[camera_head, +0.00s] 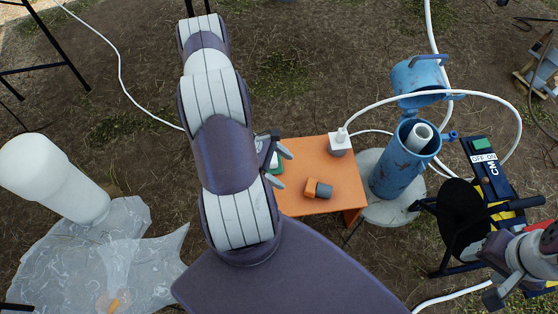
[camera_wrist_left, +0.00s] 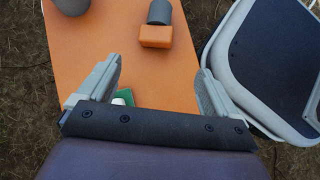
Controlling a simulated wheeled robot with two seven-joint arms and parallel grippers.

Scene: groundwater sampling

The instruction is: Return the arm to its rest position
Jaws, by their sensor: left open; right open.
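My left arm reaches down through the middle of the head view. Its gripper (camera_head: 281,166) is open above the left edge of a small orange table (camera_head: 318,158). In the left wrist view the two fingers (camera_wrist_left: 158,88) are wide apart with nothing held between them. A green and white item (camera_wrist_left: 123,97) lies on the table below the gripper, partly hidden by it. My right gripper (camera_head: 494,293) shows at the lower right, small and partly cut off, with its jaws open.
On the table are an orange and grey piece (camera_head: 318,189) and a grey-white block (camera_head: 340,142) with a white hose. A blue well pipe (camera_head: 404,160) with an open lid stands right of it. A controller box (camera_head: 487,165) is further right. A plastic sheet (camera_head: 75,255) and white cylinder (camera_head: 55,180) lie left.

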